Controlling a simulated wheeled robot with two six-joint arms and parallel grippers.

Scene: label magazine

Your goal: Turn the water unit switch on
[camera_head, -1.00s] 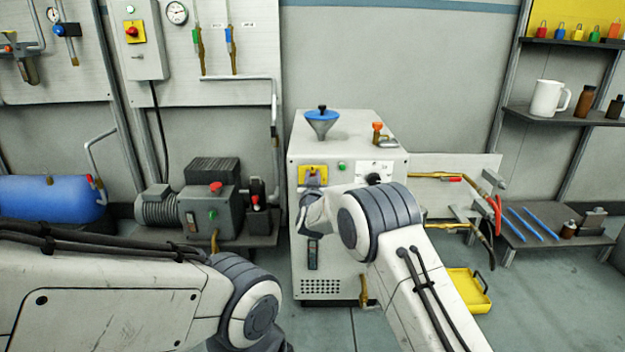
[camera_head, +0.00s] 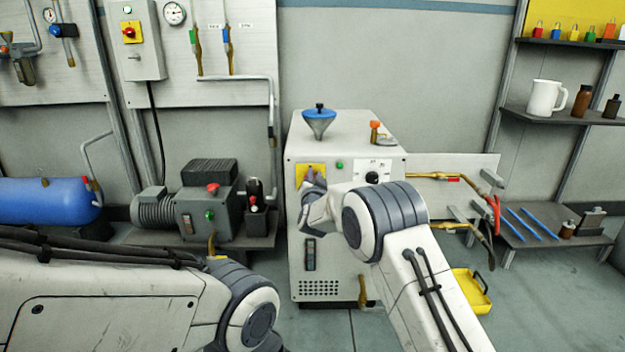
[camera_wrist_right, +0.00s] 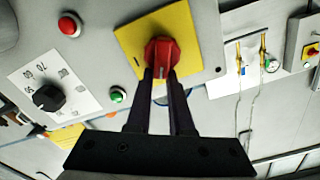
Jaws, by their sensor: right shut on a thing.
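The water unit (camera_head: 307,262) is a pale cabinet with a blue funnel on top, standing on the floor ahead. Its switch is a red rotary knob (camera_wrist_right: 160,50) on a square yellow plate (camera_wrist_right: 186,28). In the head view the plate (camera_head: 301,173) is partly covered by my right wrist and the knob is hidden. My right gripper (camera_wrist_right: 162,82) is shut on the red knob, one dark finger on each side. In the head view my right gripper (camera_head: 314,181) is mostly hidden at the plate. My left arm shows at lower left, but its gripper is out of view.
A black dial (camera_wrist_right: 48,97) on a white scale, a red button (camera_wrist_right: 69,25) and a green lamp (camera_wrist_right: 117,95) sit near the switch. A motor pump (camera_head: 205,213) stands left of the unit. A yellow tray (camera_head: 470,290) lies on the floor at right.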

